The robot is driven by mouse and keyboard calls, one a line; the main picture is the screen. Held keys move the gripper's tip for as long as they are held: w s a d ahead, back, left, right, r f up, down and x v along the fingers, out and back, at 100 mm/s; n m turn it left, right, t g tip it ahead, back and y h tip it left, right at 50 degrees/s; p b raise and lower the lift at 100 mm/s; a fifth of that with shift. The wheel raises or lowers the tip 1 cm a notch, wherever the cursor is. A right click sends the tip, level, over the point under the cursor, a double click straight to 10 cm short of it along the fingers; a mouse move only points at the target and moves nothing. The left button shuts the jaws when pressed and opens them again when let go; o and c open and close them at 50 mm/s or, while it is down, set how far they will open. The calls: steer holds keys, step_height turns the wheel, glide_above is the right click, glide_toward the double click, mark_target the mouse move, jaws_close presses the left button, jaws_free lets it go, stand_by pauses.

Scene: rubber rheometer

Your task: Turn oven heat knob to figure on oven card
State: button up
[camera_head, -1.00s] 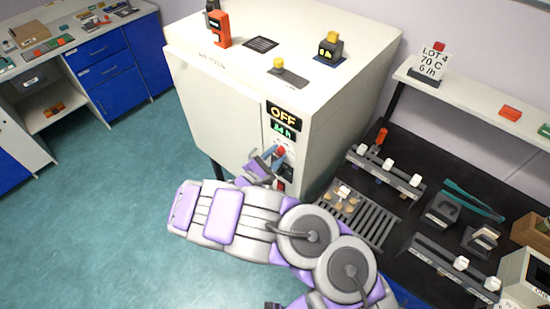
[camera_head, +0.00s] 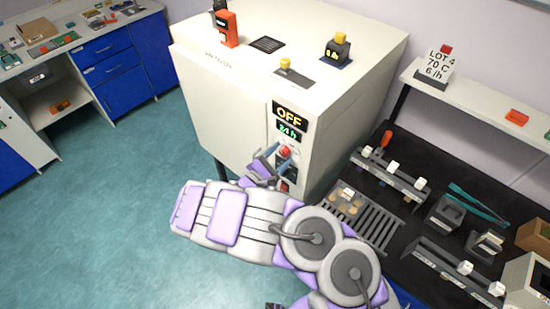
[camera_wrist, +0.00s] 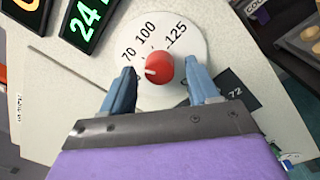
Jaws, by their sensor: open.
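The oven (camera_head: 225,90) is a large white box with a display reading OFF (camera_head: 289,115) and a green 24 h display (camera_head: 289,131) on its front. The red heat knob (camera_wrist: 159,67) sits on a white dial (camera_wrist: 190,45) marked 70, 100 and 125. The knob's pale pointer mark faces lower left, below the 70. My gripper (camera_wrist: 160,88) is open, with one blue finger on each side of the knob, apart from it. The oven card (camera_head: 437,65) stands on the shelf at right and reads LOT 4, 70 C, 6 /h.
A dark panel marked 72 (camera_wrist: 236,88) is close to the right finger. A slotted tray (camera_head: 365,217) and several racks are on the black bench right of the oven. An orange device (camera_head: 227,29) stands on the oven top. Floor (camera_head: 120,190) at left is clear.

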steer(key=p+v, duration=0.1)
steer(key=v, duration=1.6)
steer(key=shift+a+f, duration=0.15)
steer(key=shift+a, duration=0.15)
steer(key=shift+s, duration=0.1)
